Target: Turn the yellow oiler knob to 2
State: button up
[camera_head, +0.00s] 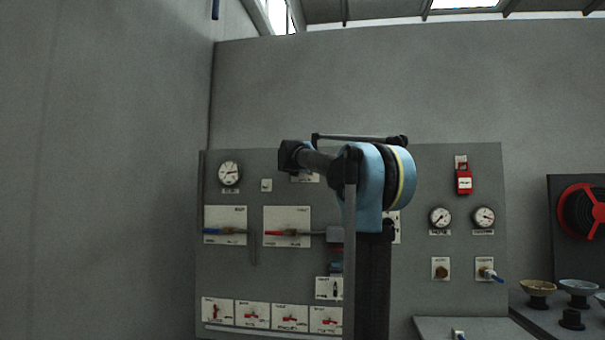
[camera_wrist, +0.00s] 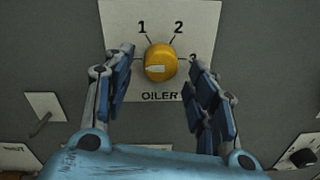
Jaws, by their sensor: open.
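The yellow oiler knob (camera_wrist: 160,62) sits on a white plate (camera_wrist: 200,18) marked OILER in the wrist view. The numbers 1, 2 and 3 show around its upper and right sides. The pale pointer mark on the knob points left, below the 1. My gripper (camera_wrist: 155,70) is open, with one blue finger at the left of the knob and the other at its right. Gaps show between the fingers and the knob, and nothing is held. The right finger partly covers the area by the 3. In the head view I cannot make out this knob.
The grey panel (camera_head: 260,180) carries gauges (camera_head: 229,173), red-handled switches (camera_head: 250,315) and a red padlock-like tag (camera_head: 463,180). In the wrist view, a lever plate (camera_wrist: 44,108) lies left and a black knob (camera_wrist: 302,157) lower right. A red-and-black wheel (camera_head: 585,210) stands far right.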

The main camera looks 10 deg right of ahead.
jog(key=shift+w+d, duration=0.25)
jog(key=shift+w, duration=0.35)
jog(key=shift+c, duration=0.6)
jog(key=c, duration=0.9)
